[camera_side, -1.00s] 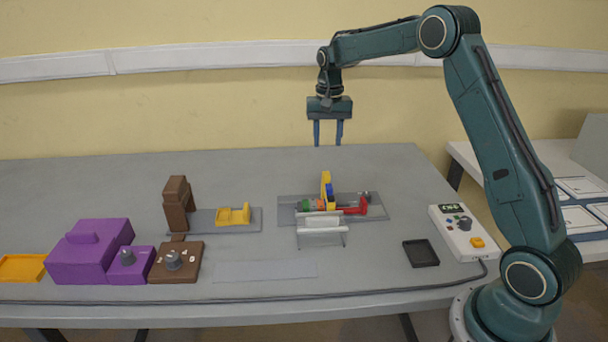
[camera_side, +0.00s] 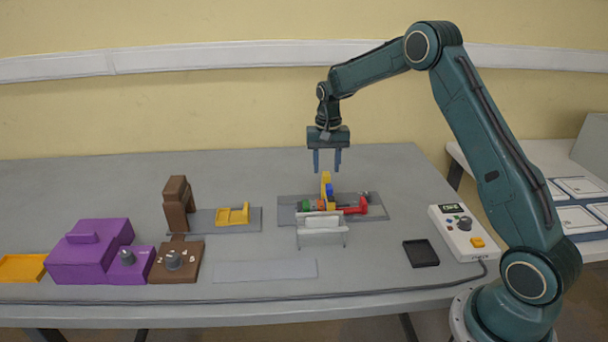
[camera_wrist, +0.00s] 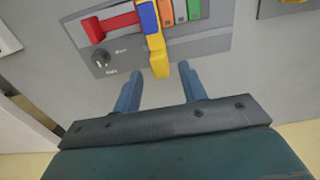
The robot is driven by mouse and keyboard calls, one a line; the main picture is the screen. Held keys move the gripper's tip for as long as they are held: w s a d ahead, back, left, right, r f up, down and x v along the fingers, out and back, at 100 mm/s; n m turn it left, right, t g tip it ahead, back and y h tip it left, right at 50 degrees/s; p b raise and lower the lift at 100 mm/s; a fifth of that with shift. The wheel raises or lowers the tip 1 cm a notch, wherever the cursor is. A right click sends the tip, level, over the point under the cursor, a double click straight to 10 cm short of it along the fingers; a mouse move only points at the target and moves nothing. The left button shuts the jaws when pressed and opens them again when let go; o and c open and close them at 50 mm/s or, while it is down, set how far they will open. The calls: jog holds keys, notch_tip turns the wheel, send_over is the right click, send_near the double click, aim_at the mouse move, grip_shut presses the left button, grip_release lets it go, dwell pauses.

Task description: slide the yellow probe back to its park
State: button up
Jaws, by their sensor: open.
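The yellow probe (camera_side: 326,182) stands upright on a grey board (camera_side: 289,214) near the table's middle, beside blue, orange and green blocks. In the wrist view the yellow probe (camera_wrist: 159,62) reaches toward my gripper, with a blue block (camera_wrist: 148,17) against it. A red part (camera_side: 355,208) lies to its right in the side view. My gripper (camera_side: 327,171) is open and empty, pointing down above the probe. In the wrist view its fingers (camera_wrist: 158,80) sit either side of the probe's line, apart from it. I cannot make out the park's marking.
A clear rack (camera_side: 321,224) stands in front of the board. A white control box (camera_side: 464,233) and a black tray (camera_side: 421,253) are to the right. A brown post (camera_side: 176,204), a yellow cradle (camera_side: 233,214) and purple boxes (camera_side: 90,258) stand left.

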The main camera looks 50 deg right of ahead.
aim_at(326, 173)
jog(key=shift+f, duration=2.95)
grip_shut()
